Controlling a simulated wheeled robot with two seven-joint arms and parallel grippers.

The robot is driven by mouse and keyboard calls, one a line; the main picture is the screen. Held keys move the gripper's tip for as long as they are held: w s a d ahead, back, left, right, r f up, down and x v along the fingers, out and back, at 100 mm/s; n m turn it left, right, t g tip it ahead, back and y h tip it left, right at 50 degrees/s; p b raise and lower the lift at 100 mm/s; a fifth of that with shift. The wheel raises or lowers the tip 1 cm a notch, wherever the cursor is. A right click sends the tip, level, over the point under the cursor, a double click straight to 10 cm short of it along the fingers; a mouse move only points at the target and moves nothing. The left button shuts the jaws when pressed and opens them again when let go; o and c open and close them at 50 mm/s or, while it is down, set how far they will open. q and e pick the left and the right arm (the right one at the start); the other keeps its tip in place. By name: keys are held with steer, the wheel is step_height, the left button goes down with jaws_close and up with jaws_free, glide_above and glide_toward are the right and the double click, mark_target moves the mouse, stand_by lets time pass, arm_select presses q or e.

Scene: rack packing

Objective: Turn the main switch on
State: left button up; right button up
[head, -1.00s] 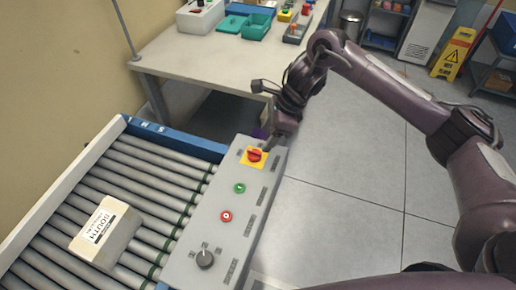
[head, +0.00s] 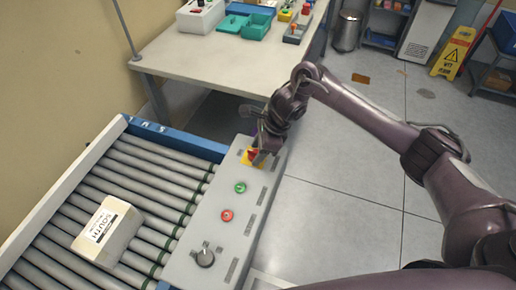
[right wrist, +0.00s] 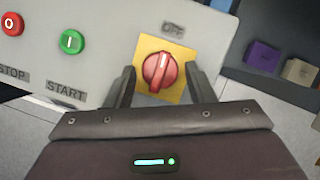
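The main switch is a red rotary knob (right wrist: 160,73) on a yellow plate (right wrist: 147,48). An OFF label (right wrist: 173,29) is above it in the right wrist view, and the knob's white mark points up roughly toward it. My right gripper (right wrist: 164,84) is open, with one finger on each side of the knob; I cannot tell whether they touch it. In the head view the gripper (head: 262,148) is over the switch at the far end of the grey control panel (head: 222,190) and partly hides it. My left gripper is not in view.
A green START button (head: 240,187), a red STOP button (head: 227,215) and a dark dial (head: 204,257) are on the same panel. A table (head: 215,65) stands behind.

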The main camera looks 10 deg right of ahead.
steer(key=c, duration=0.7)
